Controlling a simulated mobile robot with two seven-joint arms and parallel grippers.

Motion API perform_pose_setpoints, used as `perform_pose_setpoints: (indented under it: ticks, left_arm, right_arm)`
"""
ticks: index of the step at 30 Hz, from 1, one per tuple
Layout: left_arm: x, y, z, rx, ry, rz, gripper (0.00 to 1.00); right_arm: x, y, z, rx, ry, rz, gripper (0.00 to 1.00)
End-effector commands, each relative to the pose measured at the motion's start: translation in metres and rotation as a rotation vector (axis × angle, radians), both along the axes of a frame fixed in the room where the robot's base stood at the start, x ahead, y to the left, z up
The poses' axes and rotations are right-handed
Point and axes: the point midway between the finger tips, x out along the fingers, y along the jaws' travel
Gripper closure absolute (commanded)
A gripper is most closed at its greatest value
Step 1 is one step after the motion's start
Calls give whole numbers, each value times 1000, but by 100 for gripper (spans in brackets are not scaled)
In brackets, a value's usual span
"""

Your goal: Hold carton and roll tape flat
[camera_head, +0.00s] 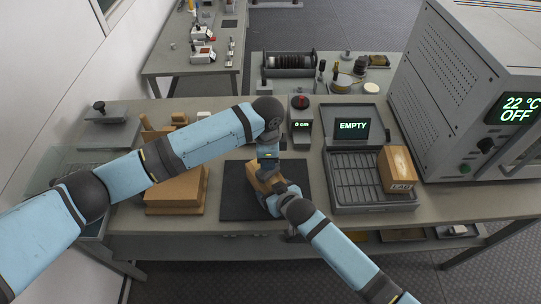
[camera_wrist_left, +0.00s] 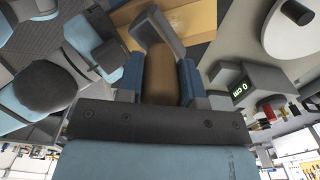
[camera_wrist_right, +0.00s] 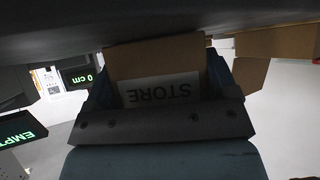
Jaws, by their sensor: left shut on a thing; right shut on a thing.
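A brown carton (camera_head: 262,181) rests on the dark mat (camera_head: 237,203) in the middle of the bench, partly hidden by my grippers. My right gripper (camera_head: 280,192) is shut on it from the near right side. In the right wrist view the carton (camera_wrist_right: 155,62) shows a white STORE label, upside down, between the fingers. My left gripper (camera_head: 268,168) is above the carton, shut on a brown handle-like piece (camera_wrist_left: 160,75) with a grey block at its end. This looks like a roller. Whether it touches the carton, and the tape itself, I cannot tell.
A grey ribbed tray (camera_head: 345,180) with an EMPTY display (camera_head: 353,126) stands right of the mat. A LAB carton (camera_head: 397,168) sits on it. A large oven (camera_head: 455,85) stands at right, a brown box (camera_head: 175,192) at left. A 0 cm display (camera_head: 301,125) is behind.

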Motion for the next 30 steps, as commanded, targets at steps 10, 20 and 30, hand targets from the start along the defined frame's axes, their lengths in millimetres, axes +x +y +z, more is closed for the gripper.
perform_pose_setpoints:
  ticks: [10, 20, 30]
  left_arm:
    - [-9, 18, 18, -3, -4, -1, 86]
    - [-10, 18, 47, -1, -2, 0, 86]
    - [-10, 18, 76, -1, -1, -1, 86]
  right_arm:
    - [0, 0, 1, 0, 0, -1, 51]
    - [0, 0, 0, 0, 0, -1, 51]
    - [0, 0, 0, -1, 1, -1, 51]
